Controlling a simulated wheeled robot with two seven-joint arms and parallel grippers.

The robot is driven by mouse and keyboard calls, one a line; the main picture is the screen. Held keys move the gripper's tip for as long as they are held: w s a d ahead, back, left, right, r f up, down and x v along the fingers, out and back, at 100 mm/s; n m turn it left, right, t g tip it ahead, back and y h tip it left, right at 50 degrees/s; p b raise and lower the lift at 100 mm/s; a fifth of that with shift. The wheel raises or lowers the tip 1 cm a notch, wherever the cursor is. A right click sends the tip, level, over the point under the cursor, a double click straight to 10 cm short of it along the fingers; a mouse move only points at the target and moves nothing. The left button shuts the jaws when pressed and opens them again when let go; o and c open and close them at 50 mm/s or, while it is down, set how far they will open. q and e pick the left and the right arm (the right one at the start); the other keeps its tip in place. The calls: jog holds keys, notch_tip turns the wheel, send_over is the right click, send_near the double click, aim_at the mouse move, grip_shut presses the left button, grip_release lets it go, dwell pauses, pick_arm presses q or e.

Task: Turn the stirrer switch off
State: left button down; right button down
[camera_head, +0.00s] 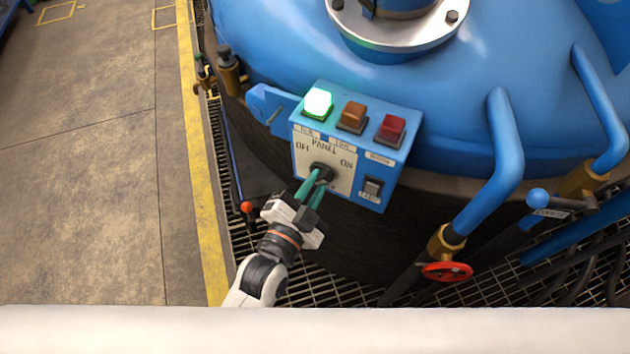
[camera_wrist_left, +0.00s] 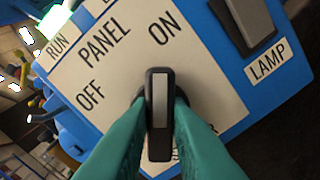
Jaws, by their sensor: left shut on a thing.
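The stirrer switch is a black rotary knob (camera_head: 322,170) on the white plate of the blue control panel (camera_head: 367,193). The plate reads PANEL, with OFF at left and ON at right. In the left wrist view the knob (camera_wrist_left: 160,95) has a grey stripe, and its upper end points toward the ON label (camera_wrist_left: 165,37). My left gripper (camera_head: 315,184) is shut on the knob, its green fingers on both sides. The fingers hide part of the lettering below it. My right gripper is not in view.
A green button (camera_head: 318,103) is lit; an amber button (camera_head: 352,117) and a red button (camera_head: 390,130) look unlit. A lamp rocker switch (camera_head: 372,188) sits right of the knob. Blue pipes and a red handwheel (camera_head: 447,271) stand at right. Floor at left is clear.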

pick_arm(q)
jog(key=n+p, duration=0.2)
jog(key=n, duration=0.1)
jog(key=shift+a+r+p, duration=0.1)
jog(key=shift+r+p, duration=0.05)
jog(key=shift+p, duration=0.2)
jog(key=shift+w+a+f+n+p, duration=0.15)
jog(key=shift+n+p, duration=1.1)
jog(key=shift+n, duration=2.2)
jog(key=shift+s+a+f+n+p, duration=0.1)
jog(key=shift+n+p, duration=1.1)
jog(key=shift+n, duration=2.25)
jog(key=c, duration=1.4)
grip_release()
jog(key=shift+o, duration=0.2)
